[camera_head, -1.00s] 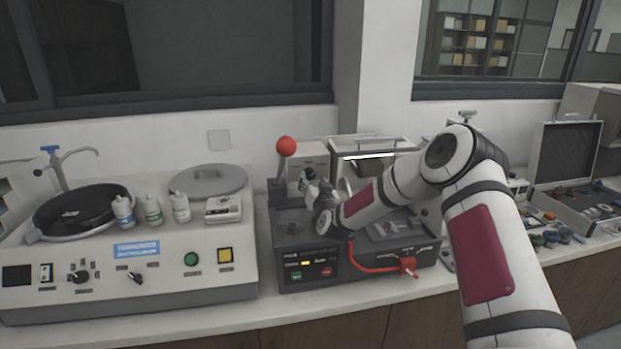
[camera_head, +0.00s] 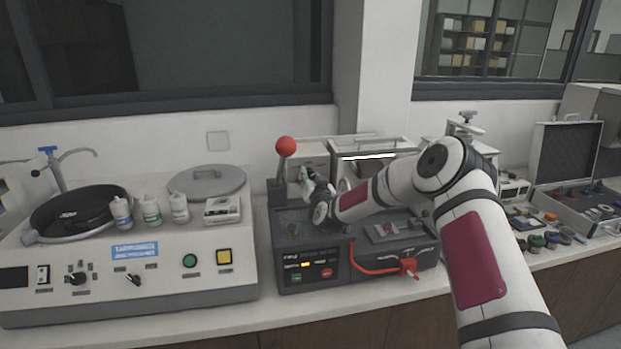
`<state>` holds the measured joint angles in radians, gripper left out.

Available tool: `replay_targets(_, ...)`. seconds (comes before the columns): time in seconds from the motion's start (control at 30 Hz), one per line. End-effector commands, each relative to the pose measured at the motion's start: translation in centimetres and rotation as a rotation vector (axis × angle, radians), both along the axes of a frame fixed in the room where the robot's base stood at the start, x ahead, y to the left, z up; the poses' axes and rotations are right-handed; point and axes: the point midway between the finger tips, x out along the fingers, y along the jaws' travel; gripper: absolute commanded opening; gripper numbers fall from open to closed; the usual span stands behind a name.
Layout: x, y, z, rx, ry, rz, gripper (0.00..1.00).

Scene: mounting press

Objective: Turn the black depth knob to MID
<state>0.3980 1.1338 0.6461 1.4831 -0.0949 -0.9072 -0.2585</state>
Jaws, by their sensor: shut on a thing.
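The mounting press (camera_head: 345,255) is a dark grey unit with a red-balled lever (camera_head: 285,147) at its left. A light grey housing (camera_head: 318,153) stands behind its top. My gripper (camera_head: 305,176) is at the front of this housing, just right of the lever, with my wrist bent below it. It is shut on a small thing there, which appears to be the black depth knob. The knob itself is hidden by the fingers, so its pointer and the MID mark cannot be read.
The red lever stands upright close to my gripper's left. A red cable (camera_head: 375,271) runs across the press front. A polishing machine (camera_head: 130,262) with bottles is at the left. An open case (camera_head: 566,150) and small parts lie at the right.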

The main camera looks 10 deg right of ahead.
Motion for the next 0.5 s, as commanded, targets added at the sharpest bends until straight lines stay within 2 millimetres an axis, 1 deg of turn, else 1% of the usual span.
replay_targets(0.27,0.01,0.02,0.09,-0.044,-0.001,0.0,0.03)
replay_targets(0.5,0.03,0.13,0.14,-0.188,-0.002,0.0,0.03)
